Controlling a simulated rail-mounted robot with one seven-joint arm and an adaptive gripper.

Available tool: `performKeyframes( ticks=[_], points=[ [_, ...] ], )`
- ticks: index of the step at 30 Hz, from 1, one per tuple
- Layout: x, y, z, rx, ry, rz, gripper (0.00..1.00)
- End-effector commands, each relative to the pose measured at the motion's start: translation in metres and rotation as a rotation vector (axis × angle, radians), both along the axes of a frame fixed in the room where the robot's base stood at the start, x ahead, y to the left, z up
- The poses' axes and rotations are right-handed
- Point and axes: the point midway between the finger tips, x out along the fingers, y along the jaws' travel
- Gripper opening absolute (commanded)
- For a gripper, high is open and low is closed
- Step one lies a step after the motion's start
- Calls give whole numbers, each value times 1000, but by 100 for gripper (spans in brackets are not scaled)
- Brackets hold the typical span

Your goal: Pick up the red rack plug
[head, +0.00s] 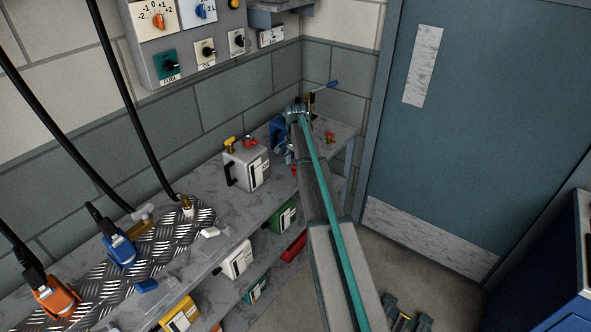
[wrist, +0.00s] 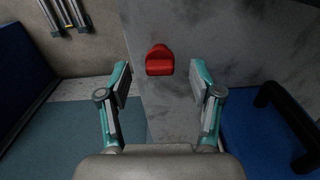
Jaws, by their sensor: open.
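The red rack plug (wrist: 160,62) lies on the grey shelf (wrist: 165,118) in the wrist view, close to the shelf's left edge. It has a rounded top and a wider front face. My gripper (wrist: 162,82) is open, with a finger to each side of the plug's line and the plug just beyond the fingertips. Nothing is between the fingers. In the head view a small red piece (head: 294,170), seemingly the plug, shows left of my arm near the shelf's front edge. My gripper (head: 287,153) is small and partly hidden there.
A blue tank (wrist: 258,118) with a black handle stands right of my gripper in the wrist view. A white tank (head: 249,168) stands on the shelf to the left in the head view. Another red piece (head: 329,137) lies behind my arm. Open floor lies beyond the shelf edge.

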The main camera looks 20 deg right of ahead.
Motion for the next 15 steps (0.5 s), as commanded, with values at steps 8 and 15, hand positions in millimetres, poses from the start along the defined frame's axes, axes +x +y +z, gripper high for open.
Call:
performKeyframes(
  ticks=[8, 15],
  points=[
    [0, 0, -24, 0, 0, 0, 65],
    [0, 0, -25, 0, 0, 1, 53]
  ],
)
